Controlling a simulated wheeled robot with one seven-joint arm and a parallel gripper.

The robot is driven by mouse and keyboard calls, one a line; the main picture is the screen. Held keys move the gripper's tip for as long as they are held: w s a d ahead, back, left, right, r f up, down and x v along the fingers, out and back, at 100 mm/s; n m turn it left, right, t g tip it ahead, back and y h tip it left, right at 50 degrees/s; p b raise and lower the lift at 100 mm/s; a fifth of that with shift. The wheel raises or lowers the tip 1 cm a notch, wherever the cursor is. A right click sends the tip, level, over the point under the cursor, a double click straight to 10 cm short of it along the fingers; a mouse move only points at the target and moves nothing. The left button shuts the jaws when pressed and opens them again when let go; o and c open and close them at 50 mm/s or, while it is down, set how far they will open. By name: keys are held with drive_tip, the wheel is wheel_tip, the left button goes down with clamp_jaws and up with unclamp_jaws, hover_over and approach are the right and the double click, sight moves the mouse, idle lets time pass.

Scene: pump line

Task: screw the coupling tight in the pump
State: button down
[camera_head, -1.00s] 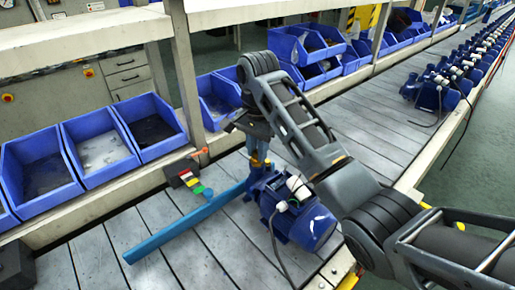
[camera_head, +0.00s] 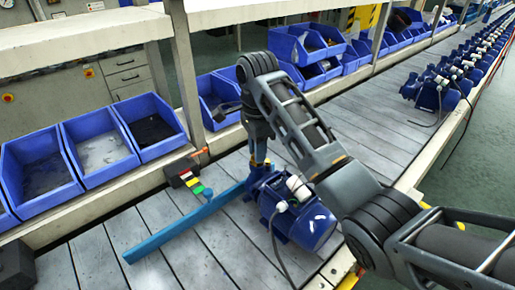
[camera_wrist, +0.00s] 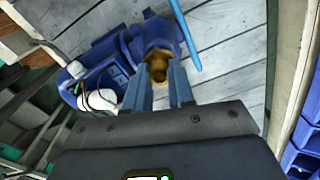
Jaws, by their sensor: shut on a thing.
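The blue pump (camera_head: 312,226) stands on the slatted line, its port end to the left, under my gripper (camera_head: 259,162). In the wrist view the pump (camera_wrist: 105,56) lies ahead and to the left of the fingers. The brass-coloured coupling (camera_wrist: 158,66) is at the pump's round blue port (camera_wrist: 155,32), between the tips of my gripper (camera_wrist: 160,76), which is shut on it. The fingers hide its sides. How deep it sits in the port I cannot tell. In the head view the coupling is mostly hidden by the fingers.
A long blue bar (camera_head: 185,226) lies on the line beside the pump. A dark block with coloured parts (camera_head: 185,176) is behind it. Blue bins (camera_head: 100,150) line the far edge. Many like pumps (camera_head: 450,80) stand farther along. A black cable (camera_head: 279,258) hangs from the pump.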

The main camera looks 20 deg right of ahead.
drive_tip(key=m, duration=0.3)
drive_tip(key=c, duration=1)
unclamp_jaws()
drive_tip(key=shift+n, duration=1.6)
drive_tip(key=shift+n, duration=1.7)
